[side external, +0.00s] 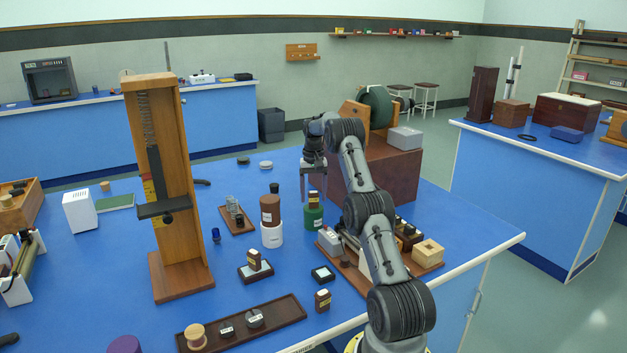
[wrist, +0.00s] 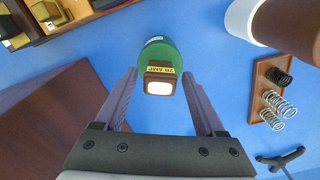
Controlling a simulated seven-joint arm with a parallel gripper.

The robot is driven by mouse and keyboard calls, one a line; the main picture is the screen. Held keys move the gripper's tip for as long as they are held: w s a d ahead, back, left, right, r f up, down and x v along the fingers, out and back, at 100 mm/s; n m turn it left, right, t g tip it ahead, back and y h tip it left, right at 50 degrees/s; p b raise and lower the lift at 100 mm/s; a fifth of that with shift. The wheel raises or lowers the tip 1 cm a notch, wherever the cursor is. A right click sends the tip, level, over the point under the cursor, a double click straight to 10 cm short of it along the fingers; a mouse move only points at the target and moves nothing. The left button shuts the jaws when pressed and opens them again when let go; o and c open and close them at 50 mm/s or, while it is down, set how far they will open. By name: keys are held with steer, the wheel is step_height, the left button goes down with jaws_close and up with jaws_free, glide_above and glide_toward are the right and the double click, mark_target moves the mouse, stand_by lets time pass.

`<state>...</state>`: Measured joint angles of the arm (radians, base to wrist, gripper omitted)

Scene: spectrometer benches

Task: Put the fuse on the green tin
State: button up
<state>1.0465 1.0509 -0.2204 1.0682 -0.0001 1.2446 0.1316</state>
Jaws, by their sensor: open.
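A brown fuse (side external: 314,199) with a yellow band stands on top of the green tin (side external: 314,219). In the wrist view the fuse (wrist: 159,84) shows a pale top and a "20 AMP" label, with the green tin (wrist: 157,53) under it. My gripper (side external: 314,187) points down over the tin and is open. In the wrist view its fingers (wrist: 158,76) are on either side of the fuse, with a gap on each side. Similar labelled blocks (side external: 254,260) (side external: 323,300) stand on a small base and on the bench.
A brown cylinder on a white one (side external: 272,236) stands close left of the tin. A rack of springs (side external: 237,219) is beyond it. A large brown box (side external: 390,175) is close on the right. A board of parts (side external: 427,253) lies in front right.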

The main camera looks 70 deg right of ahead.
mark_target(313, 192)
step_height(313, 192, up, 11)
steer(key=w+a+r+n, duration=0.3)
steer(key=w+a+r, duration=0.3)
steer(key=a+r, duration=0.45)
steer(key=a+r+n+t+h, duration=0.1)
steer(key=a+r+n+t, duration=0.2)
steer(key=a, duration=1.6)
steer(key=s+a+n+t, duration=0.1)
steer(key=s+a+n, duration=0.1)
steer(key=s+a, duration=0.35)
steer(key=s+a+n, duration=0.2)
steer(key=s+a, duration=0.1)
steer(key=a, duration=0.6)
steer(key=s+a+f+n+t+y, duration=0.1)
steer(key=s+a+f+n, duration=0.2)
steer(key=s+a+f, duration=0.5)
steer(key=s, duration=0.3)
steer(key=shift+n+t, duration=0.3)
